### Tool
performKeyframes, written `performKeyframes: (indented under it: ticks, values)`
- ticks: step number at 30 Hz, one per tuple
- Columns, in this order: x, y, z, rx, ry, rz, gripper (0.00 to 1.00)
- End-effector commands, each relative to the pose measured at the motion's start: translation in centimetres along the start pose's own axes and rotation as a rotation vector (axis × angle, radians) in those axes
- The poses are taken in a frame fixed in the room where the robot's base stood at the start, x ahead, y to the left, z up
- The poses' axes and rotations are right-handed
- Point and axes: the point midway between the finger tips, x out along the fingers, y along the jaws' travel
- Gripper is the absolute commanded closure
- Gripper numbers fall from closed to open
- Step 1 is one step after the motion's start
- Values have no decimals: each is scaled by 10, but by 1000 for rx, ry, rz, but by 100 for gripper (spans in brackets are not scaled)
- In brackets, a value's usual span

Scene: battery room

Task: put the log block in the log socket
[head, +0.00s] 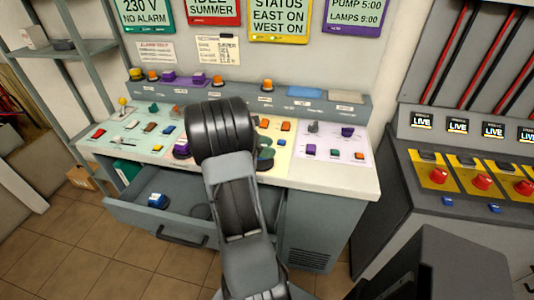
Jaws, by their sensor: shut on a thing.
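My arm rises from the bottom of the head view and ends in a large black joint over the console (365,180). My gripper does not show; the arm hides that part of the console. I cannot pick out the log block or the log socket, as the small labels are unreadable. A blue block-like thing (157,200) lies in the open drawer (125,212). A purple control (181,150) and dark green round shapes (265,155) show on either side of the arm.
The console top carries several coloured buttons and knobs, with a raised ledge (350,108) behind. The drawer juts out over the tiled floor. A grey shelf (75,52) stands left. A panel with yellow plates and red knobs (481,182) stands right.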

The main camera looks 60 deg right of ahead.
Motion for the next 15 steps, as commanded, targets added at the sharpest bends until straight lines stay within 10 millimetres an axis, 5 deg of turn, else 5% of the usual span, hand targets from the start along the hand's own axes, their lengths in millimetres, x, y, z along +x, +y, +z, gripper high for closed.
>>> performKeyframes:
  ticks: [5,15]
  values:
    - [8,-1,-22,-4,-1,0,78]
    - [10,-1,-25,-2,0,0,78]
